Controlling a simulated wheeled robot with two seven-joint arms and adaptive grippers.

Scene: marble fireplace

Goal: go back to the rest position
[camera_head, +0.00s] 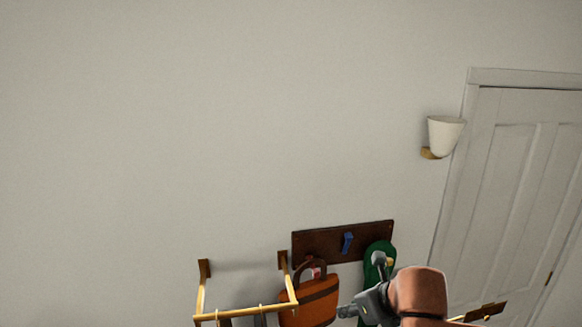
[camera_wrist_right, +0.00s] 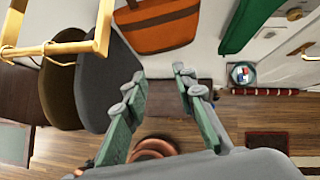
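My right gripper (camera_head: 362,285) is at the bottom of the head view, in front of the wall and near an orange bag (camera_head: 312,302). In the right wrist view its two fingers (camera_wrist_right: 158,78) are spread apart with nothing between them; the floor shows beyond. The gripper looks apart from the bag, which also shows in the wrist view (camera_wrist_right: 160,27). My left gripper is in neither view.
A dark wooden board (camera_head: 325,243) with a blue hook (camera_head: 347,243) is on the wall. A green item (camera_head: 377,251) hangs at its right. A brass rail (camera_head: 245,313) juts out at left. A wall lamp (camera_head: 445,135) and door (camera_head: 520,190) stand right.

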